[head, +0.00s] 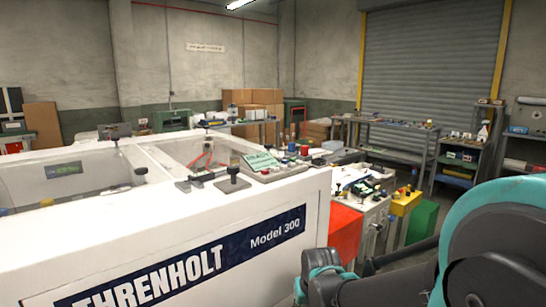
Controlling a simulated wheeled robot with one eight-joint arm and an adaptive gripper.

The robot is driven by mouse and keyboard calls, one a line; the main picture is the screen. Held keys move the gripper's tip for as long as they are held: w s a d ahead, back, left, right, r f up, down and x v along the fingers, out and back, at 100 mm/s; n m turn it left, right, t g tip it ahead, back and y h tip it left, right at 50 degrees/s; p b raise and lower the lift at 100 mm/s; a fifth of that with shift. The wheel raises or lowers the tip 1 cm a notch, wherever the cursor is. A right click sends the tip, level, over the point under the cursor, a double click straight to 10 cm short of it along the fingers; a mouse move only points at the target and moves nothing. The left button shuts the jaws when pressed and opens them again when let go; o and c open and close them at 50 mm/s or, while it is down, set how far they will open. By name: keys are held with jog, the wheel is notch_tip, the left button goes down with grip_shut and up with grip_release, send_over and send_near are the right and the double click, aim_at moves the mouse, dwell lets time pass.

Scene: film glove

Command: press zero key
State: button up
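A control panel (262,162) with a pale green face and several small buttons sits on the top right part of the large white machine (300,205). Round red and dark knobs (304,150) stand at its right side. The zero key is too small to make out.
Black knobs and brackets (232,178) stick up from the machine's top near the panel. A red box (345,232), a cluttered white cabinet (372,215) and a green box (422,221) stand to its right. Shelves (390,140) line the back by a roller shutter.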

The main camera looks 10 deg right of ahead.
grip_shut()
dwell(1.1)
